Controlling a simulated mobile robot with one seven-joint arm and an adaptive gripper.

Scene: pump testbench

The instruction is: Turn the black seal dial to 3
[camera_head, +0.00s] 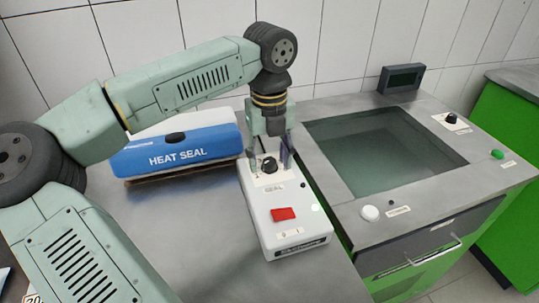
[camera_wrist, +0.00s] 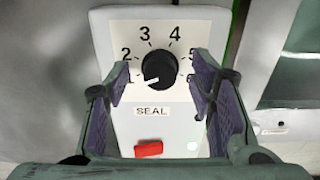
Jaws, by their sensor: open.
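The black seal dial (camera_wrist: 160,67) sits on the white face of the sealer control box, above a "SEAL" label. Its white pointer mark aims lower left, at about 1. The numbers 1 to 6 run around it, and 3 is at the upper left. In the head view the dial (camera_head: 269,165) is under my gripper (camera_head: 271,160), which points down. My gripper is open. In the wrist view its purple-lined fingers stand on the left and right of the dial, with a gap on each side.
The white control box (camera_head: 285,223) carries a red switch (camera_head: 283,214) in front of the dial. A blue-and-white heat sealer (camera_head: 178,148) stands to the left. To the right is a steel bench with a dark glass window (camera_head: 385,150), a black knob (camera_head: 451,118) and a green button (camera_head: 497,154).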

